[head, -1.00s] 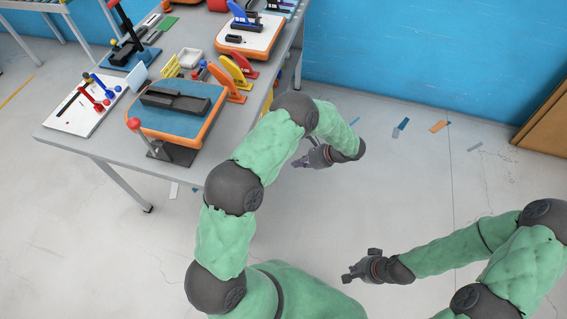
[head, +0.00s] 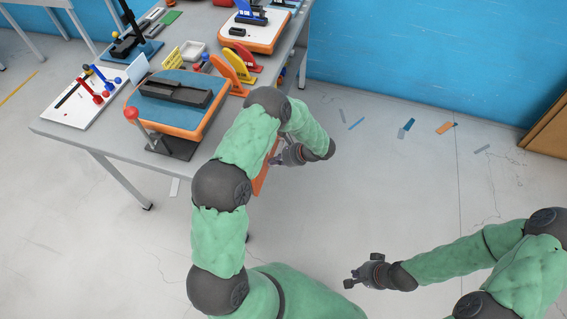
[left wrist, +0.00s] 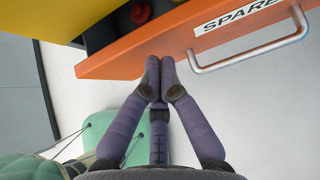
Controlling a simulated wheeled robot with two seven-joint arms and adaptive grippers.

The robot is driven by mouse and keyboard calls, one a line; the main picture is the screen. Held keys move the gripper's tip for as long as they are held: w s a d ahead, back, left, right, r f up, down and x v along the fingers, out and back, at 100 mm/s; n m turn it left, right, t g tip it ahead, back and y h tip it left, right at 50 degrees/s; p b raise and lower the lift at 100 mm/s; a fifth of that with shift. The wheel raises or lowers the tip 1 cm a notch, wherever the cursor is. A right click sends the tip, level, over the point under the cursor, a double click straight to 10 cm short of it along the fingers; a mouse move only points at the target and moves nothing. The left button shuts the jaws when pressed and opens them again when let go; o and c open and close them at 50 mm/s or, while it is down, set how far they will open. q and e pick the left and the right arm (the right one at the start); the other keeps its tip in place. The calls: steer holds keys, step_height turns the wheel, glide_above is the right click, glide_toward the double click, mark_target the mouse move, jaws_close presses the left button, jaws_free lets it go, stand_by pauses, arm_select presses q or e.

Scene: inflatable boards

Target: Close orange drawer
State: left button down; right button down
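The orange drawer (head: 262,179) shows as a small strip under the table's right edge, mostly hidden behind my left arm. In the left wrist view its orange front (left wrist: 150,52) carries a metal handle (left wrist: 250,58) and a "SPARE" label (left wrist: 236,14). The drawer stands partly out, with a red thing (left wrist: 140,12) visible inside. My left gripper (head: 276,158) has its fingertips (left wrist: 160,62) together, empty, at the drawer's front left of the handle; whether they touch it I cannot tell. My right gripper (head: 362,271) is held over bare floor with its fingers apart, empty.
The grey table (head: 110,140) carries a blue-and-orange board (head: 168,117), a white board with red and blue clamps (head: 82,100), and yellow and orange wedges (head: 235,70). A blue wall (head: 430,60) stands behind. The floor right of the table is mostly clear.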

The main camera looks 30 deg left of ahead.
arm_select(q)
steer(key=shift+a, duration=0.35)
arm_select(e)
steer(key=shift+f, duration=0.1)
arm_select(q)
steer(key=a, duration=0.2)
steer(key=s+a, duration=0.1)
steer(key=a, duration=0.2)
steer(key=shift+s, duration=0.15)
steer(key=shift+d, duration=0.1)
arm_select(e)
steer(key=shift+d, duration=0.1)
